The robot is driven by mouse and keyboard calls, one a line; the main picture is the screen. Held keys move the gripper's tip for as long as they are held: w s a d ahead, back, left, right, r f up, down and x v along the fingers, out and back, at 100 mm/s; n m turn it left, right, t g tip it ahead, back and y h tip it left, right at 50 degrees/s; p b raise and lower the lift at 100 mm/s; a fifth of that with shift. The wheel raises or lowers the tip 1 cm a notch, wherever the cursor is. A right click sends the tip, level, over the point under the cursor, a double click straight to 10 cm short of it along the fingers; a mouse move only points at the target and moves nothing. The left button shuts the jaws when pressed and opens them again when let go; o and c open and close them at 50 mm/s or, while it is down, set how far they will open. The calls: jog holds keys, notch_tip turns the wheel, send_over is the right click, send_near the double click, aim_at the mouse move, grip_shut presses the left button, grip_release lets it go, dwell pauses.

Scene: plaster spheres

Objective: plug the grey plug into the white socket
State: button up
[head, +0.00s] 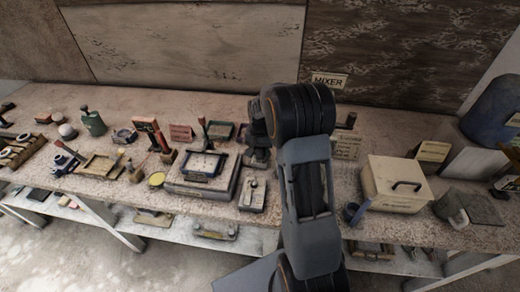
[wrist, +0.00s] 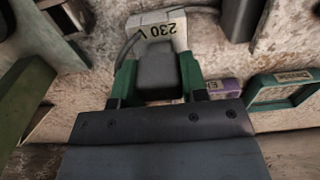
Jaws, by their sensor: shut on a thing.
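My gripper (wrist: 157,76) is shut on the grey plug (wrist: 157,66), with a green-padded finger on each side of it. A grey cable curves from the plug's left side up and over in the wrist view. The white socket (wrist: 172,20), marked 230 V, lies just beyond the plug. The plug overlaps the socket's near part, and I cannot tell whether they touch or how far the plug is in. In the head view my arm hides the plug and socket.
In the wrist view a purple labelled block (wrist: 223,87) and a green frame (wrist: 283,92) lie to the right. In the head view a cream box with a black handle (head: 394,190) stands right of my arm. A grey tray device (head: 200,182) and a small switch box (head: 252,196) stand left.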

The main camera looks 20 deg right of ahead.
jog(key=shift+f+b, duration=0.65)
jog(key=shift+f, duration=0.35)
jog(key=o, duration=1)
jog(key=shift+r, duration=0.1)
jog(key=shift+r+p, duration=1.45)
jog(key=shift+r, duration=0.55)
jog(key=s+a+r+n+t, duration=0.25)
jog(key=s+a+r, duration=0.35)
jog(key=s+r, duration=0.45)
jog(key=s+a+r+n, duration=0.1)
jog(key=s, duration=0.2)
jog(key=s+a+r+n+t, duration=0.1)
jog(key=s+a+n, duration=0.1)
jog(key=s, duration=0.1)
jog(key=s+a+r+n, duration=0.1)
jog(key=s+r, duration=0.1)
jog(key=s, duration=0.2)
jog(key=shift+s+a+t, duration=0.1)
jog(key=shift+a+t, duration=0.05)
jog(key=shift+t, duration=0.2)
